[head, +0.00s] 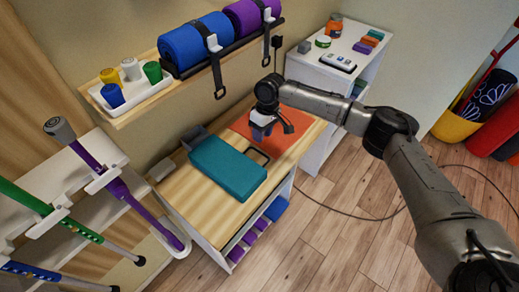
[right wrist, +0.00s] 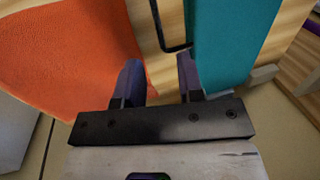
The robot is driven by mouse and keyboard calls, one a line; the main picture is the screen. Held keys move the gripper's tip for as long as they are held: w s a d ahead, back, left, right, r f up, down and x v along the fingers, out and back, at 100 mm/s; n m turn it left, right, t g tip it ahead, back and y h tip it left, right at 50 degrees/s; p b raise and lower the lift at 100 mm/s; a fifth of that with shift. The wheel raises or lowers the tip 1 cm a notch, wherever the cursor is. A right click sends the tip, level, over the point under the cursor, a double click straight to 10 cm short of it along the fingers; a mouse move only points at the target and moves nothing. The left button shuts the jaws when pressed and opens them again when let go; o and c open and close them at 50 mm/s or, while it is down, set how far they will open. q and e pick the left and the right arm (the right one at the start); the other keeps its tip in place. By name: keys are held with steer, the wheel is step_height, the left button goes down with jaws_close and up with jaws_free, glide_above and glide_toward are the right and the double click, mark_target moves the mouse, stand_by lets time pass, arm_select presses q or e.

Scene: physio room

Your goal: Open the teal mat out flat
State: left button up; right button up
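The teal mat (head: 228,168) lies as a folded, thick-looking slab on the wooden bench top. A thin black loop (head: 258,155) shows at its right end. In the right wrist view, the teal mat (right wrist: 233,40) is on the right and the black loop (right wrist: 168,46) is beyond the fingertips. My right gripper (head: 262,132) is over the orange sheet, just beyond the mat's right end. In the wrist view its two fingers (right wrist: 160,78) stand apart with nothing between them. My left gripper is not in view.
The orange sheet (head: 292,122) covers the bench's right end. A rack with crutches (head: 60,185) stands left. A white cabinet (head: 335,75) stands right.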

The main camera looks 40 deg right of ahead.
steer(key=b+x, duration=0.1)
steer(key=x, duration=0.5)
steer(key=shift+a+f, duration=0.1)
steer(key=shift+f, duration=0.15)
jaws_close()
stand_by(0.4)
